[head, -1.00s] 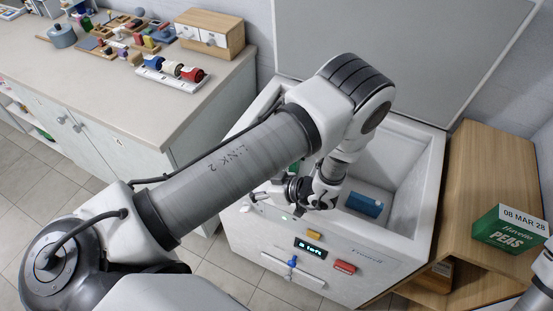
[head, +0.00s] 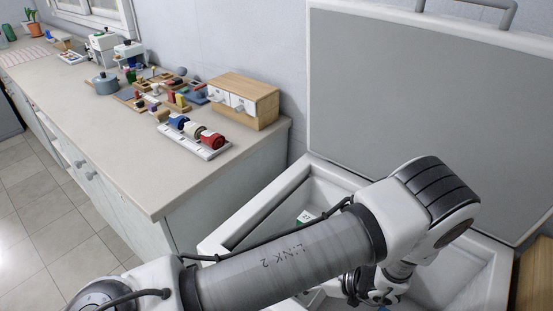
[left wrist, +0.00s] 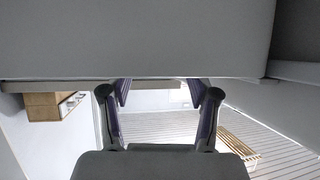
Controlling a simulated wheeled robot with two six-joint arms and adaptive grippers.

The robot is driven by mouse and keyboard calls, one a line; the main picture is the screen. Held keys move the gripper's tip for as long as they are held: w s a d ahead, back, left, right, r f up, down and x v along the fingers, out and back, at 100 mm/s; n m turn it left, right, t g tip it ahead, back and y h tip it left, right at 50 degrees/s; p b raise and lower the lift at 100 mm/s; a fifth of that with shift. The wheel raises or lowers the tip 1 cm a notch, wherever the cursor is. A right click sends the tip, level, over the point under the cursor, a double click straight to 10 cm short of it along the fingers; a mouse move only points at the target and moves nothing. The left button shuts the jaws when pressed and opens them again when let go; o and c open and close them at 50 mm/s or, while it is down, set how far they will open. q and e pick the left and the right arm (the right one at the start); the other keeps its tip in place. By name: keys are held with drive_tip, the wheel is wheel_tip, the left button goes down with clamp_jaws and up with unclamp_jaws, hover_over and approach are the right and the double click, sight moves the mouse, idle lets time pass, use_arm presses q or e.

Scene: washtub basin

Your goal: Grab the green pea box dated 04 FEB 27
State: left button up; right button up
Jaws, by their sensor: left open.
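My right gripper is out of view.
The raised freezer lid (head: 420,110) stands behind the opening. A counter (head: 120,140) at left holds a wooden drawer box (head: 245,100), a rack of coloured rolls (head: 190,138) and a pot (head: 104,84). A large grey surface (left wrist: 140,40) fills the top of the left wrist view.

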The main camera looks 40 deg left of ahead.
use_arm(q)
drive_tip(key=p+x, duration=0.1)
drive_tip(key=x, duration=0.5)
drive_tip(key=shift+r, duration=0.15)
drive_tip(key=shift+d+r, duration=0.1)
drive_tip(key=c, duration=0.4)
clamp_jaws()
drive_tip(key=shift+r, duration=0.1)
